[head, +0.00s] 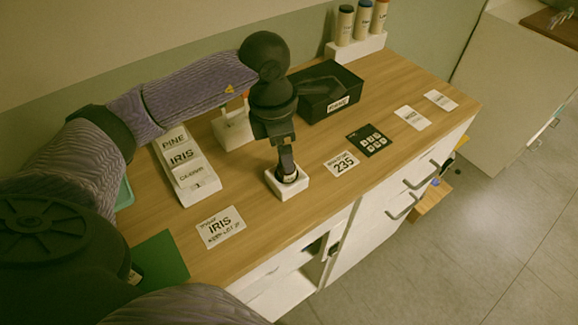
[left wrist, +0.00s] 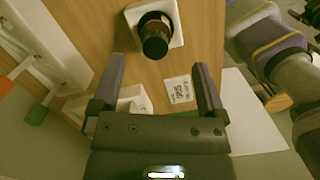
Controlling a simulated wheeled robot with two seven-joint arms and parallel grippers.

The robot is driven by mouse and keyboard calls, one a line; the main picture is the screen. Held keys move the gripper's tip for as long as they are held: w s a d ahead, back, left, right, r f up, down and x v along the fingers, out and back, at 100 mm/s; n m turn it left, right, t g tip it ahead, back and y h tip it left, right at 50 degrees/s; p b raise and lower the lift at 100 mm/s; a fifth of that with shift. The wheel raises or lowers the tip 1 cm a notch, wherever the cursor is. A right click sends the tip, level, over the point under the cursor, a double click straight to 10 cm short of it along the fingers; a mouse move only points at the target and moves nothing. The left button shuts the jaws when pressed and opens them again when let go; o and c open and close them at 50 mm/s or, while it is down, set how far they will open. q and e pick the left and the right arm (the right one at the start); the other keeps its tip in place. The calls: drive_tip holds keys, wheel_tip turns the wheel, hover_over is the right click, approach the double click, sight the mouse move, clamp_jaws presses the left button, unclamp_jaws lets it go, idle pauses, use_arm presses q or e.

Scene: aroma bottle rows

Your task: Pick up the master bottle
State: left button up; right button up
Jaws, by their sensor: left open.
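My left gripper (head: 286,163) is directly above the holder in the head view and hides most of the bottle. In the left wrist view my left gripper (left wrist: 158,68) has its fingers wide apart with nothing between them. The bottle lies just beyond the fingertips, and contact is not visible. My right gripper is not in view.
A white sign stand reading PINE and IRIS (head: 184,165) is to the left. A black bin (head: 325,92) and a white rack (head: 355,48) with three bottles stand at the back. A 235 card (head: 341,164) and dark keypad card (head: 369,139) lie right.

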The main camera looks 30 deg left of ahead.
use_arm(q)
drive_tip(key=f, duration=0.5)
drive_tip(key=shift+w, duration=0.4)
drive_tip(key=shift+c, duration=0.3)
clamp_jaws()
drive_tip(key=shift+r, duration=0.1)
wheel_tip(320, 180, up, 10)
drive_tip(key=shift+f+p, duration=0.1)
drive_tip(key=shift+p, duration=0.4)
